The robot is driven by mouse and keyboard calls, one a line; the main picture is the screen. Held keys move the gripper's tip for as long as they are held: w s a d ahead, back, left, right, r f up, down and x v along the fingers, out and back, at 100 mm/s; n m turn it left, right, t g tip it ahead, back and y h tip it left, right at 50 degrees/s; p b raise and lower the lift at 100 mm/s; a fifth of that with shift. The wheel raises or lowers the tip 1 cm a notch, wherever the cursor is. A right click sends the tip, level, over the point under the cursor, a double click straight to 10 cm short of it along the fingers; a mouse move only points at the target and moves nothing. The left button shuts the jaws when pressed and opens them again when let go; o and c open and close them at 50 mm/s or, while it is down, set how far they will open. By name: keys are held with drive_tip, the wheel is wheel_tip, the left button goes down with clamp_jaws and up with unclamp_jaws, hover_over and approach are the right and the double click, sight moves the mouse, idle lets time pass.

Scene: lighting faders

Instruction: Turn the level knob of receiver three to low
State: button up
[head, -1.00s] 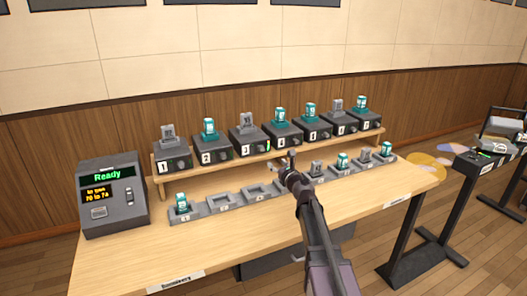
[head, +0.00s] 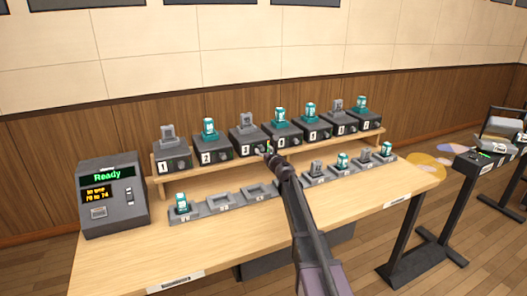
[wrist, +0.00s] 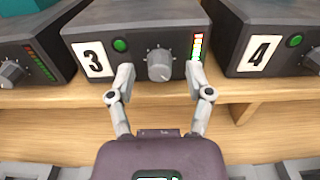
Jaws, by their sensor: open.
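Receiver three (head: 246,146) is a dark box marked 3 on the raised shelf, with a grey piece standing on top. In the wrist view, receiver three (wrist: 140,22) shows its number plate, a green button, a grey level knob (wrist: 160,64) and a lit level bar (wrist: 197,47) of green, yellow and red. My gripper (wrist: 160,77) is open, with one finger on each side of the knob, apart from it. The right finger partly covers the lower end of the bar. In the head view my gripper (head: 268,154) is at the front of receiver three; the knob is hidden there.
Receiver four (wrist: 265,45) stands close on the right, and receiver two (head: 213,151) on the left. A row of grey cradles (head: 222,204) lies below the shelf (head: 200,173). A console (head: 112,195) reading "Ready" stands at the left of the table (head: 190,255).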

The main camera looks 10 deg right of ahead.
drive_tip(key=shift+w+a, duration=0.1)
drive_tip(key=shift+w, duration=0.15)
clamp_jaws()
